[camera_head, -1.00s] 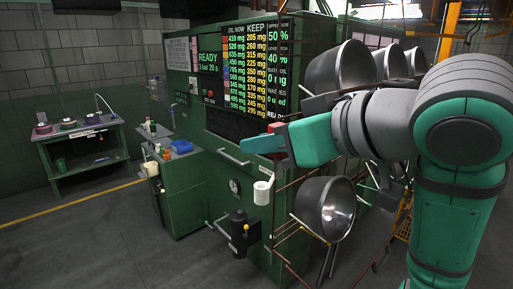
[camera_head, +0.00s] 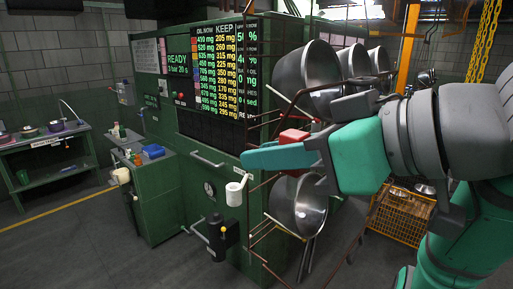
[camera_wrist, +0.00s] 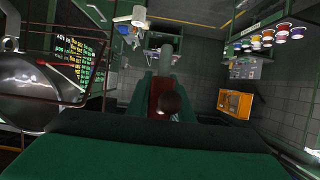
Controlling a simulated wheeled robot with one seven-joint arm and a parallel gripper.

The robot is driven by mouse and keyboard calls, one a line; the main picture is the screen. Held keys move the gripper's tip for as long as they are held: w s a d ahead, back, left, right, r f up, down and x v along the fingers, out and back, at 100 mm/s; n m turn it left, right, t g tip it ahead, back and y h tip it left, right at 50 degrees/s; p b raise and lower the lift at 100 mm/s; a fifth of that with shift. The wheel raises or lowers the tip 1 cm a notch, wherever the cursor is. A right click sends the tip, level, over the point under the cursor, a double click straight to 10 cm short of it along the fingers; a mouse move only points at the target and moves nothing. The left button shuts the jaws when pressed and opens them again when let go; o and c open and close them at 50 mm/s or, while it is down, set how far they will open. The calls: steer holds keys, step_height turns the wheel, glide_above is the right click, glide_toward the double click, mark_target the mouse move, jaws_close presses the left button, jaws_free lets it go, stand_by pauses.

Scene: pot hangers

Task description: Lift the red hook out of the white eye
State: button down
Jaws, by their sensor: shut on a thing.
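My gripper (camera_head: 262,158) is stretched out to the left in the head view, in front of the green machine. A red piece (camera_head: 293,137), which looks like part of the red hook, shows just above its green finger. In the wrist view, red (camera_wrist: 156,92) also shows between the green fingers, so my gripper is shut on it. The hook's tip is hidden. A white roll-like piece (camera_head: 236,192) on the machine's side lies below the fingertips, apart from them; I cannot tell whether this is the white eye.
Metal pots (camera_head: 307,78) hang on brown rods beside my arm, with another pot (camera_head: 299,204) below it. A dark canister (camera_head: 222,236) sticks out from the machine. A yellow crate (camera_head: 400,217) stands to the right. The floor at left front is clear.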

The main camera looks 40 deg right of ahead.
steer(key=shift+s+d, duration=0.15)
steer(key=shift+s, duration=1.8)
